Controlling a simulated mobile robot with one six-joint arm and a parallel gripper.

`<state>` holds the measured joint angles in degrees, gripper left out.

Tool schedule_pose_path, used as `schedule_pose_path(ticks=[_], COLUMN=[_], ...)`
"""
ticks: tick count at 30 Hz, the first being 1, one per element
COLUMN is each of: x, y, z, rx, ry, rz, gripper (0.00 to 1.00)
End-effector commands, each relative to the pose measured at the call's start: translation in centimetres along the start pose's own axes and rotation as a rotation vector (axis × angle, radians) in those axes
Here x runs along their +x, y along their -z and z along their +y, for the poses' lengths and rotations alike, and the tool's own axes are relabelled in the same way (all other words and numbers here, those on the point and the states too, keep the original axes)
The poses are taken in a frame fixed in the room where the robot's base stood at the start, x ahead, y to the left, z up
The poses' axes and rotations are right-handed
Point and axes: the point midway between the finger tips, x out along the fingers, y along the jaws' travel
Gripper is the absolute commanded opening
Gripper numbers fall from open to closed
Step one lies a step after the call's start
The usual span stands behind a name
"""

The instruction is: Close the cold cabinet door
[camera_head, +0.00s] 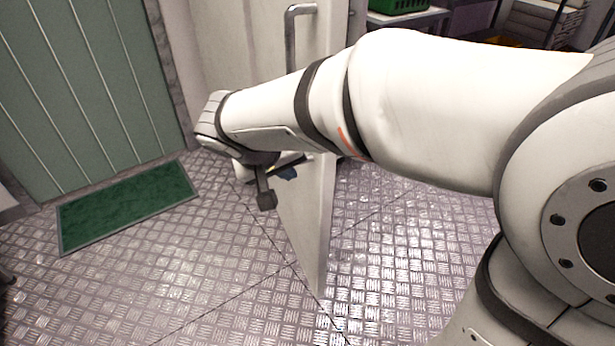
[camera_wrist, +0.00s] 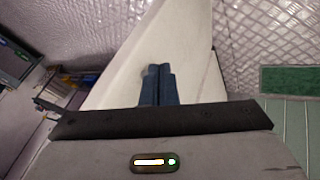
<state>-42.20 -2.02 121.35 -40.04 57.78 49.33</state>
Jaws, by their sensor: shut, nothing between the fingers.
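The cold cabinet door (camera_head: 312,230) is a tall white panel standing open, jutting out over the metal floor towards me. A grey bar handle (camera_head: 290,38) is on its upper part. My arm crosses in front of the door and hides its middle. My gripper (camera_head: 288,173) is low beside the door's left face, with blue fingertips pointing towards the panel. In the wrist view my gripper (camera_wrist: 158,70) is shut and empty, its fingers side by side in front of the white door (camera_wrist: 185,40). I cannot tell whether the fingertips touch it.
A green mat (camera_head: 128,206) lies on the floor at left, before a green ribbed door (camera_head: 75,90). A green crate (camera_head: 398,5) stands on a shelf at the back. The wrist view shows a dark panel (camera_wrist: 14,62) at left. The patterned floor (camera_head: 200,285) in front is clear.

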Motion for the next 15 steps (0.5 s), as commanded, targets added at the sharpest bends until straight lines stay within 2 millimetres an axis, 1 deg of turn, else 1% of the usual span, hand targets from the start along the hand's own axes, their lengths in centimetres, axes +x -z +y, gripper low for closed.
schedule_pose_path(ticks=[1, 4, 8, 10, 11, 15], x=[0.9, 1.0, 1.5, 2.3, 2.8, 5.7], y=[-0.1, 0.3, 0.5, 0.5, 0.5, 0.6], z=[-1.5, -2.6, -3.1, -3.0, -3.0, -3.0], rx=[-0.008, -0.009, -0.009, -0.008, -0.007, -0.008], ry=[-0.004, -0.012, -0.016, -0.016, -0.017, -0.018], rz=[0.018, 0.042, 0.053, 0.052, 0.051, 0.049], gripper=[0.0, 0.0, 0.0, 0.0, 0.0, 0.0])
